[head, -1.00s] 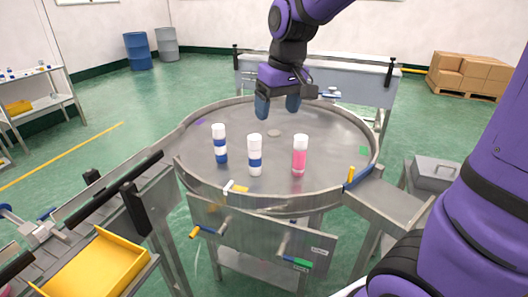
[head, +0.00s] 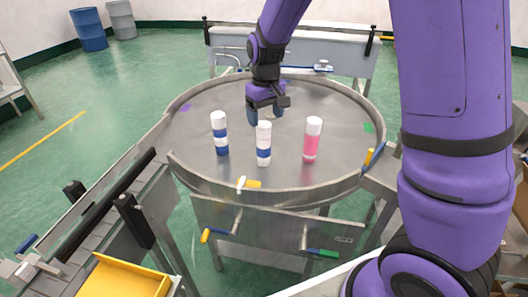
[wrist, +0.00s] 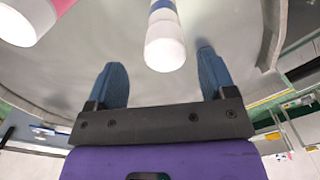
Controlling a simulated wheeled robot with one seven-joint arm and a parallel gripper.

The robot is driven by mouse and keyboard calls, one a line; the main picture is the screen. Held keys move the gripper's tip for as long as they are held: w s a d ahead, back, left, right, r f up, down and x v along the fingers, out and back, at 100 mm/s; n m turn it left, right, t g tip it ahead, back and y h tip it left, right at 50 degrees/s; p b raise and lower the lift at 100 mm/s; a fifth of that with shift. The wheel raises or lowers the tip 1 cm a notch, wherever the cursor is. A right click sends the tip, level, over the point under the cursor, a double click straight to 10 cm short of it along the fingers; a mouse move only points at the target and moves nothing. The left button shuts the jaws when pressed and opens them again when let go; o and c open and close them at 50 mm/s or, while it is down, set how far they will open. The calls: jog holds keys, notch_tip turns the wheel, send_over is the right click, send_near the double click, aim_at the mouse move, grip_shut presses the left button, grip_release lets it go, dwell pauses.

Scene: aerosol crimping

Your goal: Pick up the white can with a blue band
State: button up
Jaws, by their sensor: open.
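The white can with a blue band (head: 264,136) stands upright in the middle of three cans on the round steel table (head: 196,178). It also shows in the wrist view (wrist: 165,50), ahead of and between the finger lines. My gripper (head: 265,114) is open and empty, just behind this can in the head view, with its fingers partly hidden there. In the wrist view both blue fingers of my gripper (wrist: 158,58) are spread apart. I cannot tell the exact gap between fingers and can.
A white can with blue sections (head: 220,134) stands to the left, and a pink can with a white top (head: 312,140) to the right; the pink one shows in the wrist view (wrist: 28,22). A raised rim edges the table. A conveyor (head: 92,232) is front left.

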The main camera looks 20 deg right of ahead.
aim_at(264, 124)
jog(key=shift+a+f, duration=0.15)
jog(key=shift+f, duration=1.35)
jog(key=shift+a+f, duration=0.1)
jog(key=shift+f, duration=1.4)
jog(key=c, duration=1.4)
